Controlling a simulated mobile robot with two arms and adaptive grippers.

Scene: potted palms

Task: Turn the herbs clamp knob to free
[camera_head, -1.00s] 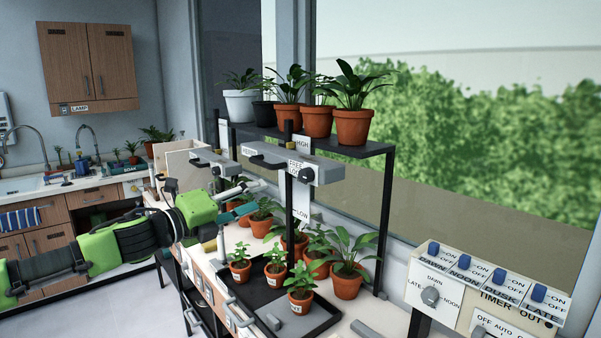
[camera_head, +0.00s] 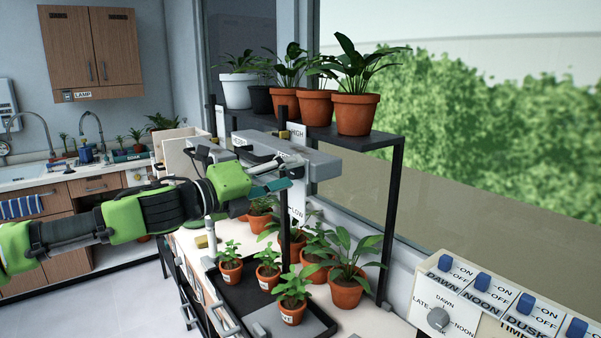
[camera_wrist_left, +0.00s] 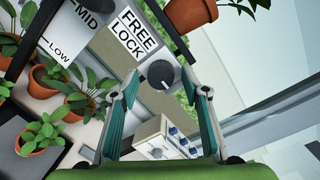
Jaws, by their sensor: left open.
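The dark round clamp knob (camera_wrist_left: 161,74) shows in the left wrist view beside a white label (camera_wrist_left: 138,33) reading FREE and LOCK. It has a small pale mark, but I cannot tell for sure which word it is set to. My left gripper (camera_wrist_left: 160,92) is open, with one teal-padded finger on each side of the knob and a gap to each. In the head view my left gripper (camera_head: 268,172) is in front of the grey clamp bar (camera_head: 322,163) on the black shelf frame and hides the knob and its label. My right gripper is not in view.
Potted plants stand on the upper shelf (camera_head: 372,142) above the bar. Potted herbs stand on a black tray (camera_head: 240,300) below. A control box (camera_head: 455,300) with blue switches is at the lower right. A LOW-marked scale (camera_head: 297,212) hangs under the bar.

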